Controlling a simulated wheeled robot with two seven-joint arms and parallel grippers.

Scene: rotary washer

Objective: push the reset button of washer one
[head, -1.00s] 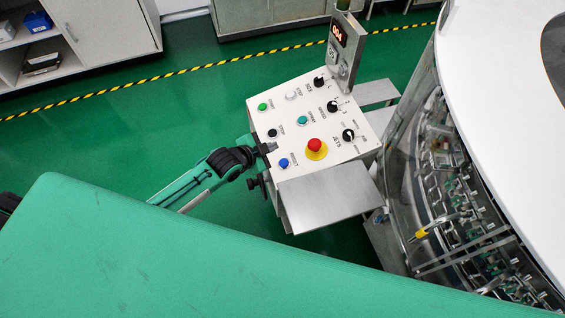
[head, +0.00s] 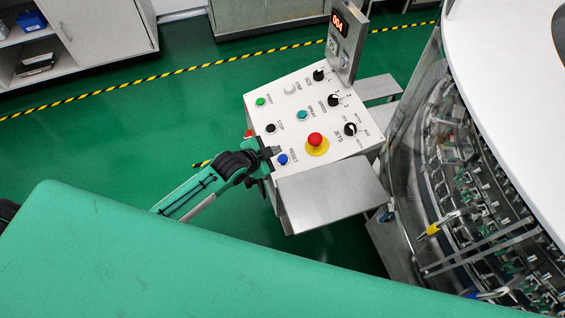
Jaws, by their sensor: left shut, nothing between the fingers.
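The washer's control panel (head: 313,108) is a white sloped box with several labelled buttons and knobs. The blue reset button (head: 283,159) is at its near left corner, marked RESET. My left gripper (head: 272,151) is shut and empty, with its tip at the panel's left edge, just left of and slightly above the reset button in the picture. I cannot tell whether it touches the panel, but it looks apart from the button. The black stop button (head: 270,128) is just beyond the gripper. My right gripper is not in view.
A red emergency stop (head: 315,139) on a yellow base sits right of the reset button. A steel shelf (head: 332,194) juts out below the panel. A display post (head: 345,45) stands at the back. The round washer (head: 505,120) fills the right side. Green floor lies open to the left.

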